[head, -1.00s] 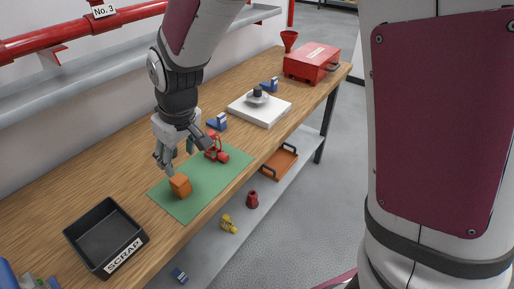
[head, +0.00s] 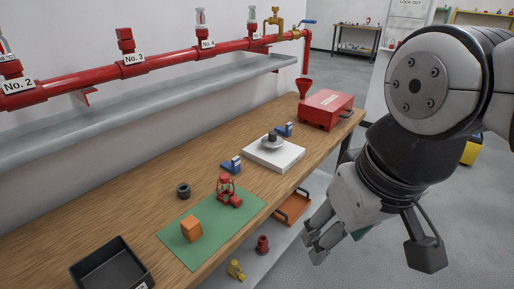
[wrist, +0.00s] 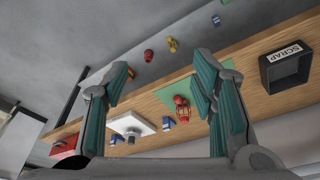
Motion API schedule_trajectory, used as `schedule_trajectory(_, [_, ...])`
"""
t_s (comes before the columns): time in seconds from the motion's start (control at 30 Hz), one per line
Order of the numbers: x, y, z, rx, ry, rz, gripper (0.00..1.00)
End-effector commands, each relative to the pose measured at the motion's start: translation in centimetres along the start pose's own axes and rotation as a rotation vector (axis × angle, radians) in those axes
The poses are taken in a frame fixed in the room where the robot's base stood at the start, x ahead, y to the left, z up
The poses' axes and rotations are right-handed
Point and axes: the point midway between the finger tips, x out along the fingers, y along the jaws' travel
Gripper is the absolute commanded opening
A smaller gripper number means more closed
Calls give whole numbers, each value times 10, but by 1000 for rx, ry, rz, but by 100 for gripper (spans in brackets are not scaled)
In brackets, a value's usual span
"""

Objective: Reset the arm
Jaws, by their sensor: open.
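My gripper (head: 318,240) hangs to the right of the bench's front edge in the head view, clear of the bench and its objects. In the wrist view my gripper (wrist: 160,95) shows its two teal-padded fingers spread wide, with nothing between them. My arm is folded back at the right of the head view.
The wooden bench (head: 120,225) holds a green mat (head: 215,240) with an orange block (head: 191,229) and a red lantern-like part (head: 226,188). A black scrap tray (head: 110,268), white scale (head: 275,155) and red box (head: 326,109) stand there too. A red pipe (head: 170,62) runs behind.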

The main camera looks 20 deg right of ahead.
Motion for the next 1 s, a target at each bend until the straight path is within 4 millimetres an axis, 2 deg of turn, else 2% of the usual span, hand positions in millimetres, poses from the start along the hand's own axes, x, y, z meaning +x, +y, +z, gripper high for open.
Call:
schedule_trajectory(0.13, [-1,3,11,23,-1,5,52])
schedule_trajectory(0.43, [-4,3,10,23,1,5,52])
schedule_trajectory(0.7, [-51,3,0,16,80,14,52])
schedule_trajectory(0.8, [-63,3,-4,14,106,17,52])
schedule_trajectory(1.0, [-66,3,-7,13,120,19,52])
